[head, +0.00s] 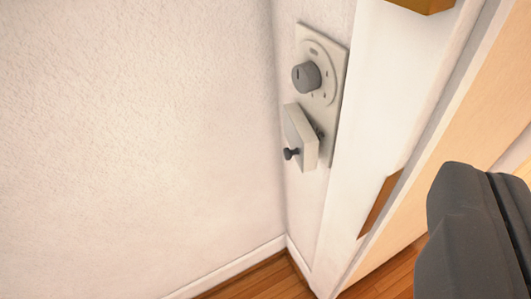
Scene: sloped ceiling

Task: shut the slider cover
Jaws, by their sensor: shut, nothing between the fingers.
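The slider cover (299,137) is a pale block with a small dark knob (291,154) on its front. It stands out from the lower part of a light grey wall plate (331,58), left of the picture's middle right. A bit of dark hardware shows at the cover's right edge; what lies behind the cover is hidden. Above it on the plate is a grey round dial (306,77) in a ring of marks. My gripper (492,175) is dark grey, at the lower right and partly cut off. It is shut and empty, apart from the cover.
A white door frame (375,110) with brown metal pieces stands right of the plate. A pale door or panel (463,135) lies beyond it. A bare white wall (140,130) fills the left. Wooden floor (265,280) and a white baseboard show below.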

